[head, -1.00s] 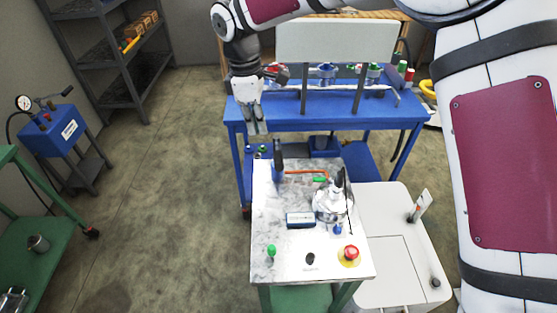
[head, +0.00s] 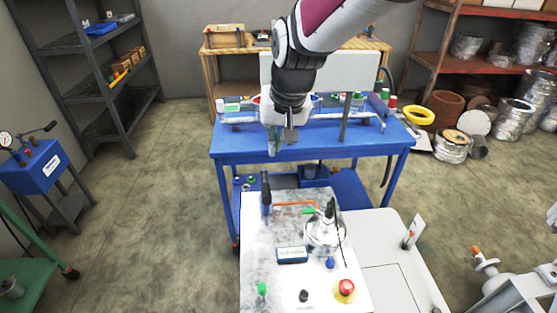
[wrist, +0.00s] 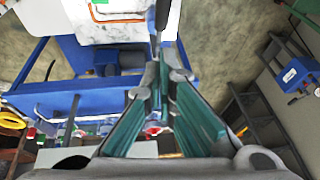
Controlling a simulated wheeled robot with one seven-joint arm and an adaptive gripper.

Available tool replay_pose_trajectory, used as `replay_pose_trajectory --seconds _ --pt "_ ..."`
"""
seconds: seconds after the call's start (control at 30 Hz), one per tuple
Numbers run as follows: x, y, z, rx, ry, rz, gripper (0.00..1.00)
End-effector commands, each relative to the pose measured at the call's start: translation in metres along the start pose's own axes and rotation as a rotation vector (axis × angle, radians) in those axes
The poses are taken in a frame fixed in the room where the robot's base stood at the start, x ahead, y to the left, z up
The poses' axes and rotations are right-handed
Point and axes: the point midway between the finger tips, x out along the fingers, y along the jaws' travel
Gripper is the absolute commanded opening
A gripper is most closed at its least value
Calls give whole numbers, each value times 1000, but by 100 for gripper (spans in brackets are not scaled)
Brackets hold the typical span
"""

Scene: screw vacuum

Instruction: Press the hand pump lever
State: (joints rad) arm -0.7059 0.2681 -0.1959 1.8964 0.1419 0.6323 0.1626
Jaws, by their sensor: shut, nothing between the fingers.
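A lever with a black upright handle (head: 265,185) and a blue lower part stands at the back left of the white-topped cart. Its black handle also shows in the wrist view (wrist: 162,14), just beyond the fingertips. Another pump-like blue box (head: 40,168) with a gauge and a dark lever (head: 38,130) stands at the far left; I cannot tell which lever is the task's. My gripper (head: 281,146) is shut and empty, pointing down in front of the blue bench, above and behind the black handle. Its green-padded fingers (wrist: 164,72) fill the middle of the wrist view.
The white cart top (head: 262,285) also bears a metal vessel (head: 325,232), a blue display box (head: 292,254) and a red button (head: 345,287). The blue bench (head: 230,143) with a white panel (head: 362,72) stands behind. Open floor (head: 155,210) lies left of the cart.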

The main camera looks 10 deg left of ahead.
Motion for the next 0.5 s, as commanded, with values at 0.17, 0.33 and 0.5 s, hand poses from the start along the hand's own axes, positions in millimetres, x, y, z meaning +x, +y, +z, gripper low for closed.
replay_pose_trajectory --seconds 0.17,0.33,0.5 --pt "-8 9 -3 117 40 -17 0" --pt "-8 10 -4 128 43 -18 0" --pt "-8 10 -4 126 42 -18 0"
